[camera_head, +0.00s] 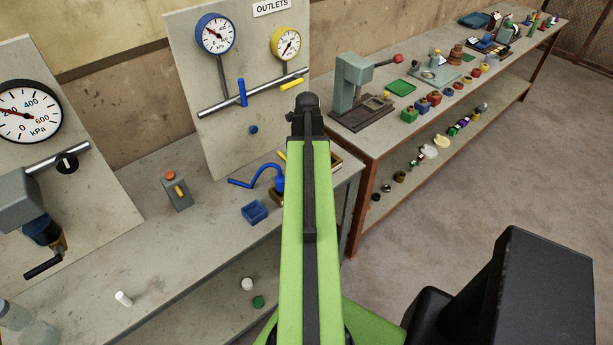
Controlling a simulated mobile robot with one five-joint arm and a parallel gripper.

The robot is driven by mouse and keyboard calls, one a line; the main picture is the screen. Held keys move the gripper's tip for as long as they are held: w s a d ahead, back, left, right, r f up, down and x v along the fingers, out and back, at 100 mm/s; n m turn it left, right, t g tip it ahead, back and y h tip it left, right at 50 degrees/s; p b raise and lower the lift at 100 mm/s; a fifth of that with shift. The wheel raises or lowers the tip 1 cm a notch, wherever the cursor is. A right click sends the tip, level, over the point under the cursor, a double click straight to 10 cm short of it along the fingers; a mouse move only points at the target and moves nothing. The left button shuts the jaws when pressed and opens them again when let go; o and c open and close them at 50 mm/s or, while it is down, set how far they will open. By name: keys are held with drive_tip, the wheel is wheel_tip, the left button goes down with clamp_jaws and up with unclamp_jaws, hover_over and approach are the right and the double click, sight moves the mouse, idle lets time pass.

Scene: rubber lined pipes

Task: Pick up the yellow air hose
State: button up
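My arm reaches away from the camera, and its dark end with my gripper (307,103) is in front of the bench by the outlets board. The fingers cannot be made out, so open or shut is unclear. A small yellow piece (282,155), which may be part of the yellow air hose, shows just left of my arm; the rest is hidden behind the arm. A blue hose (262,170) lies curved on the bench left of it.
The outlets board (200,130) carries a blue gauge (215,34), a yellow gauge (286,43) and blue and yellow valve handles. A blue open box (254,212) and a grey box (176,192) stand on the bench. Another bench with a press (352,85) is right.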

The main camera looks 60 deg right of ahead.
clamp_jaws()
idle(0.3)
drive_tip(key=shift+r, duration=0.1)
